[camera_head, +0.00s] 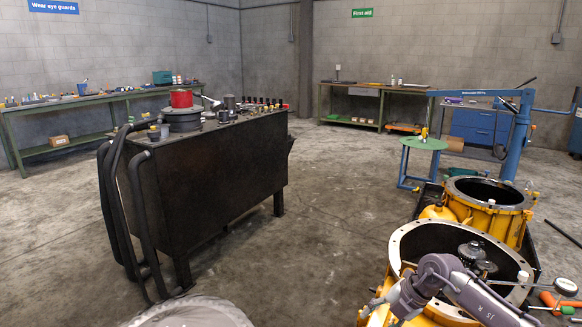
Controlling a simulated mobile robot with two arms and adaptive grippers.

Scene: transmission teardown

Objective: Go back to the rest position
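A grey-purple arm of mine (462,287) comes in from the bottom right, in front of the near yellow transmission housing (405,246). It bends at a joint near the housing's rim, and its lower part runs down to the left. I cannot make out a gripper on it. No arm comes in from the left, and my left gripper is out of view. The near housing is open at the top, with dark grey gear parts (474,252) showing inside. A second yellow housing (490,207) stands behind it, also open at the top.
A dark metal cabinet (220,170) with hoses, a red part (181,98) and small parts on top stands left of centre. Benches line the walls. A blue hoist (521,130) stands at the right. A round grey thing (190,314) shows at the bottom edge. The middle floor is clear.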

